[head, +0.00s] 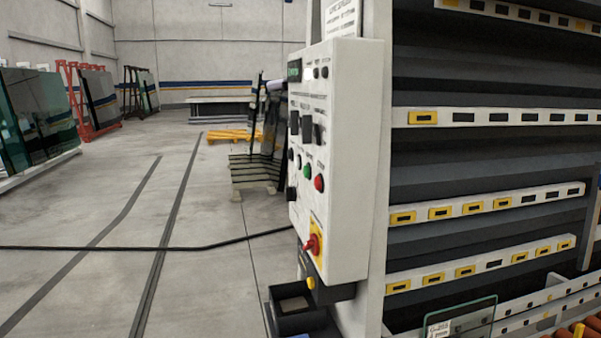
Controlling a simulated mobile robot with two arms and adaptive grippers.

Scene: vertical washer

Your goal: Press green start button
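The green start button (307,171) is a small round button on the front of a white control box (352,150), in the middle of the head view. A red button (319,183) sits just to its right and slightly lower. Black knobs and buttons lie around and above them. A red rotary switch on a yellow plate (314,241) is near the bottom of the box. The panel face is seen at a steep angle. Neither gripper is in view.
The washer frame (480,155) with white rails and yellow blocks fills the right side. Glass sheets stand on racks (98,100) at the left. A black cable (140,248) crosses the floor. Open floor (210,290) lies left of the box.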

